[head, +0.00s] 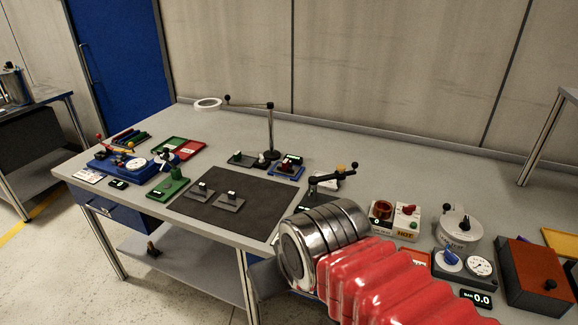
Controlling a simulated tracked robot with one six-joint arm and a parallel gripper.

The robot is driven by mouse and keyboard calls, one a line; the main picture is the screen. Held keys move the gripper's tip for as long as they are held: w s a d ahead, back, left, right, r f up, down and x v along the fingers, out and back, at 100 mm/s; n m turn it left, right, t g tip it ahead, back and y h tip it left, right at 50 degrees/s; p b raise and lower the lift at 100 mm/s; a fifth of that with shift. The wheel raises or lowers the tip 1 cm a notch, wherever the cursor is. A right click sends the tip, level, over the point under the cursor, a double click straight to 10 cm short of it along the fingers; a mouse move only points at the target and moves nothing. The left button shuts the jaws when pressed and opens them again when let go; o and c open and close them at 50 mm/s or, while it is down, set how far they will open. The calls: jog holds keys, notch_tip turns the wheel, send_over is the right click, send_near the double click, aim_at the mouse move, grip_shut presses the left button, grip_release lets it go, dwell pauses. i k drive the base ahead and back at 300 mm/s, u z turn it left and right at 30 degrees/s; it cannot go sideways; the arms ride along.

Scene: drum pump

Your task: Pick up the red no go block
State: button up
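I cannot pick out for certain a red block marked no go. A small dark block with a red part sits on a blue base (287,172) at the back edge of the dark mat. A red tray (190,150) lies beside a green tray (167,145) at the left back. A green block (171,187) with an upright part stands left of the mat. My arm, with red bellows and a shiny metal section, reaches in from the lower right over the front of the bench. The fingers of my gripper do not show, and the arm hides part of the bench.
The dark mat (250,208) carries two grey plates (229,202) with small labels. A magnifier stand (270,135) rises behind it. A blue gauge fixture (122,160) stands left. A hot unit (407,220), a silver pot (458,230) and a brown box (530,272) stand right.

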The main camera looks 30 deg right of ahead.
aim_at(285, 164)
jog(key=u, duration=0.05)
jog(key=i, duration=1)
jog(key=z, duration=0.05)
